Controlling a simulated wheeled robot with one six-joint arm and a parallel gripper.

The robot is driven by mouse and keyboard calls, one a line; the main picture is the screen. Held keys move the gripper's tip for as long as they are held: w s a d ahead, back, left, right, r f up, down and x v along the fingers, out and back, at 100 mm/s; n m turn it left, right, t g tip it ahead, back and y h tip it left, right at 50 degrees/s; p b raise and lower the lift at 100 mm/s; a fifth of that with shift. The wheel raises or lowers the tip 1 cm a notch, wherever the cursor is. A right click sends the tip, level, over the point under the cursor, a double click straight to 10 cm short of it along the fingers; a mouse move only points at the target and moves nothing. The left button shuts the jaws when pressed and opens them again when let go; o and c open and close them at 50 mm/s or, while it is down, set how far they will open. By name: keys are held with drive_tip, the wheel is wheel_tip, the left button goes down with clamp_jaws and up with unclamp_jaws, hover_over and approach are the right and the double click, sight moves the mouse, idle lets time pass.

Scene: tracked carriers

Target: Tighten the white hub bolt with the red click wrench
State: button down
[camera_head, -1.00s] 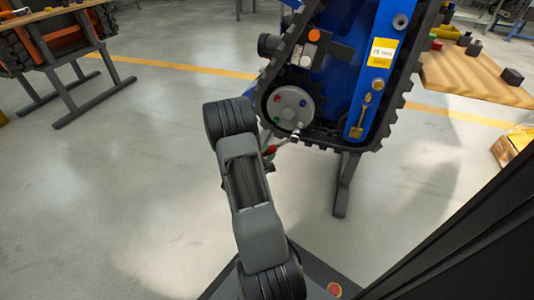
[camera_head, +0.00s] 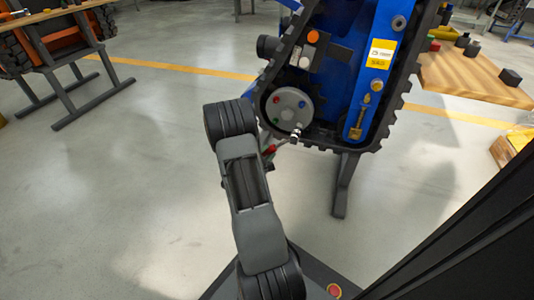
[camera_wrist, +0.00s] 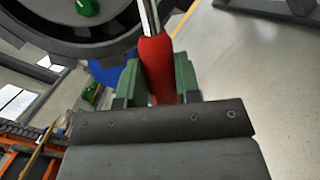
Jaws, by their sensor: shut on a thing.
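The red click wrench (camera_head: 270,149) has a red handle and a silver shaft. In the wrist view its red grip (camera_wrist: 156,66) lies between the green fingers of my gripper (camera_wrist: 158,80), which is shut on it. The shaft runs up out of that picture. In the head view the wrench's silver head is at the lower right rim of the grey hub (camera_head: 289,104). Red, blue and green bolts show on the hub. The white bolt is not clearly visible; the wrench head may cover it. The green bolt (camera_wrist: 87,7) shows in the wrist view. My arm hides my gripper in the head view.
The hub sits inside a black toothed track (camera_head: 262,92) on a blue carrier (camera_head: 340,75), held by a dark stand (camera_head: 341,190). A wooden table (camera_head: 470,78) with small blocks is at the right. An orange tracked machine (camera_head: 60,38) stands far left. The floor at left is clear.

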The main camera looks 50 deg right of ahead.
drive_tip(key=shift+w+d, duration=0.2)
drive_tip(key=shift+d, duration=0.4)
drive_tip(key=shift+w+d, duration=0.15)
drive_tip(key=shift+d, duration=0.4)
idle(2.3)
idle(0.4)
drive_tip(key=c, duration=1.4)
unclamp_jaws()
clamp_jaws()
